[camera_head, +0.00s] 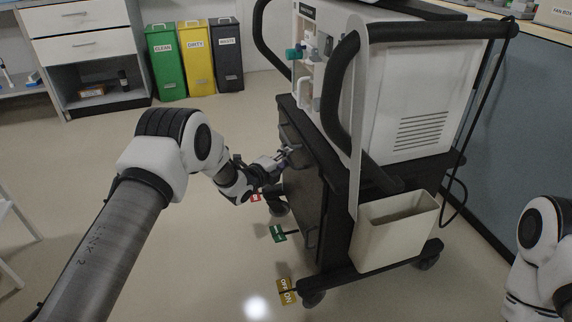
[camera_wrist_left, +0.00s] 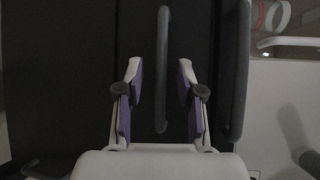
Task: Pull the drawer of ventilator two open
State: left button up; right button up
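The ventilator (camera_head: 415,85) is a white unit on a dark wheeled cart; I see no number on it. The dark drawer front (camera_head: 300,128) is just below the cart's top and looks shut. My left gripper (camera_head: 287,156) is at this front, its tips partly hard to make out against it. In the left wrist view my left gripper (camera_wrist_left: 160,85) is open, with one finger on each side of a dark bar handle (camera_wrist_left: 162,40). Gaps show between handle and fingers. My right arm shows at the right edge, but its gripper is out of view.
A cream bin (camera_head: 393,235) hangs on the cart's side. Green, yellow and dark waste bins (camera_head: 196,58) stand at the back.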

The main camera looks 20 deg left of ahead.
pick_arm(q)
jog(key=shift+w+d, duration=0.1)
jog(key=shift+w, duration=0.25)
grip_shut()
jog(key=s+a+p, duration=0.4)
jog(key=s+a, duration=0.2)
jog(key=a, duration=0.2)
jog(key=s+a+p, duration=0.5)
jog(key=a, duration=0.4)
jog(key=shift+s+a, duration=0.15)
jog(key=shift+s, duration=0.2)
